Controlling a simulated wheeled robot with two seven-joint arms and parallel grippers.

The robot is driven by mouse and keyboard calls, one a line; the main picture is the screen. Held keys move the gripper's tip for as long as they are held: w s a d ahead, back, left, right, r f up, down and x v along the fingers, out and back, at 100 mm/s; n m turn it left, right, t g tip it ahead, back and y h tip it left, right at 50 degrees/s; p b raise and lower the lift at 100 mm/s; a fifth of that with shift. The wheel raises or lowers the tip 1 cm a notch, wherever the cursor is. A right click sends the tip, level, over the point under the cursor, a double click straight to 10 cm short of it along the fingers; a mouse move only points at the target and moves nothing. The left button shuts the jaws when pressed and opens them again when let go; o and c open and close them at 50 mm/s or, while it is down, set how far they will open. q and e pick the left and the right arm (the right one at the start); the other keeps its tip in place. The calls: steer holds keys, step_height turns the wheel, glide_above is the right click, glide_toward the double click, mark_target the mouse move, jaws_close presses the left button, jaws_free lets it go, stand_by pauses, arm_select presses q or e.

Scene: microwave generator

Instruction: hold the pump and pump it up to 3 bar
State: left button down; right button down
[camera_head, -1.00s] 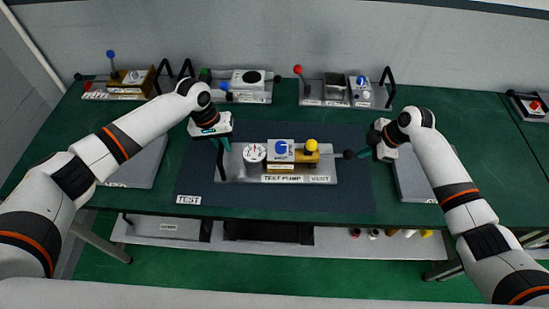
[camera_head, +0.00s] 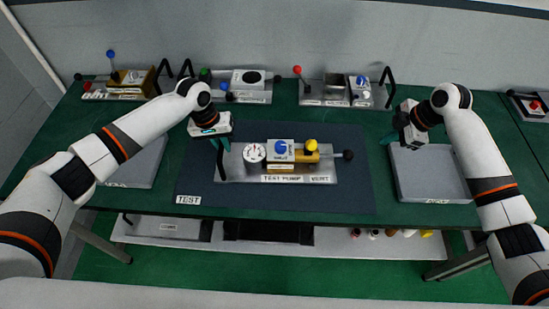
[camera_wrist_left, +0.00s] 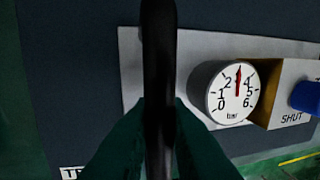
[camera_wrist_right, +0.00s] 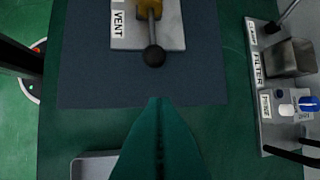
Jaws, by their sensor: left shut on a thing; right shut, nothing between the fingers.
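The test pump (camera_head: 270,172) lies on the dark mat, with a white gauge (camera_head: 254,152), a blue knob marked SHUT (camera_head: 281,147), a yellow knob (camera_head: 311,145) and a lever ending in a black ball (camera_head: 348,155). My left gripper (camera_head: 219,143) is shut on the black handle (camera_wrist_left: 158,60) at the pump's left end. In the left wrist view the gauge's red needle (camera_wrist_left: 238,80) points straight up, between 2 and 4, about 3 bar. My right gripper (camera_head: 388,139) is shut and empty, right of the ball and apart from it. The ball also shows in the right wrist view (camera_wrist_right: 154,56).
Other devices stand along the back: one at left (camera_head: 120,94), one in the middle (camera_head: 240,98) and a filter unit (camera_head: 350,102). Grey trays flank the mat (camera_head: 355,195), at left (camera_head: 140,172) and right (camera_head: 425,190).

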steer(key=v, duration=0.5)
steer(key=shift+s+r, duration=0.1)
steer(key=shift+r, duration=0.1)
arm_select(q)
steer(key=c, duration=1.3)
jaws_free()
steer(key=shift+f, duration=0.1)
arm_select(e)
steer(key=shift+f, duration=0.1)
